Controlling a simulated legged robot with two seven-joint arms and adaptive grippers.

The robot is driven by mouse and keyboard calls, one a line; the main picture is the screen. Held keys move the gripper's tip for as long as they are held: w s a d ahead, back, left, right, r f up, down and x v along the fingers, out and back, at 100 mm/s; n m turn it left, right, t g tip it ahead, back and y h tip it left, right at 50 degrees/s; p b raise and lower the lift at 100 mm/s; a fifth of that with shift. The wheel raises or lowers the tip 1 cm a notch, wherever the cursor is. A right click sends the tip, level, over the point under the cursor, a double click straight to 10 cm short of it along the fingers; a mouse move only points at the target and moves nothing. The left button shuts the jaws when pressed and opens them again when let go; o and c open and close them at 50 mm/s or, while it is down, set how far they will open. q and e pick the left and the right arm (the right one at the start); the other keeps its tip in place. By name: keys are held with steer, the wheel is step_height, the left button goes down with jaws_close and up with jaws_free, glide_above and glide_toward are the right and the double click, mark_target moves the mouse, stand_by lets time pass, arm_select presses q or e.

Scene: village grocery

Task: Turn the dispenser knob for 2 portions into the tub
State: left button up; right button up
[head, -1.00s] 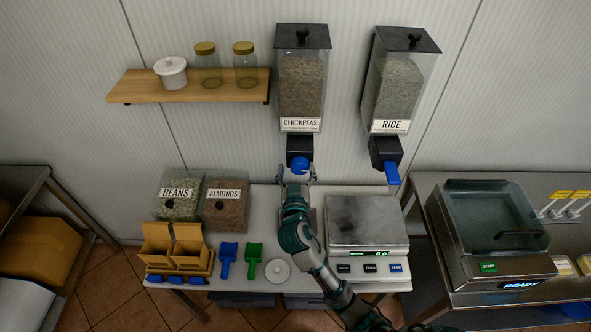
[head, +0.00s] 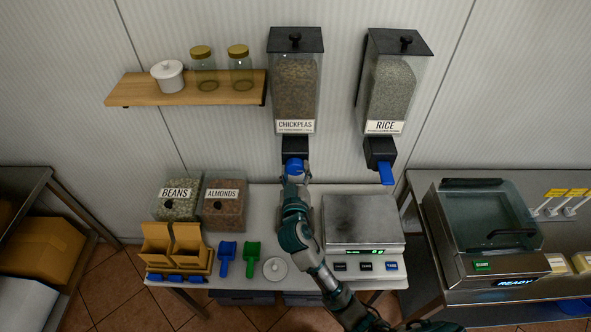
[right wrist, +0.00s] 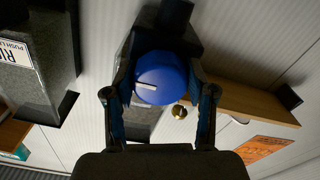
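The chickpeas dispenser (head: 297,85) hangs on the wall with a black outlet (head: 295,148) below its label. Its round blue knob (head: 294,167) is at the front of the outlet; in the right wrist view the knob (right wrist: 160,78) shows a white mark pointing left. My right gripper (head: 296,174) is at the knob. In the right wrist view its two fingers (right wrist: 160,70) stand on either side of the knob, with narrow gaps showing, so it looks open around it. I cannot make out the tub; my right arm covers the table below the outlet. My left gripper is out of view.
Bins of beans (head: 179,204) and almonds (head: 222,212), scoops (head: 227,256) and a white lid (head: 275,270) are to the left. A shelf (head: 135,88) holds jars.

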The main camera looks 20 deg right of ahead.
steer(key=o, duration=0.4)
steer(key=shift+f, duration=0.2)
steer(key=shift+w, duration=0.15)
steer(key=v, duration=1.2)
steer(key=shift+a, duration=0.1)
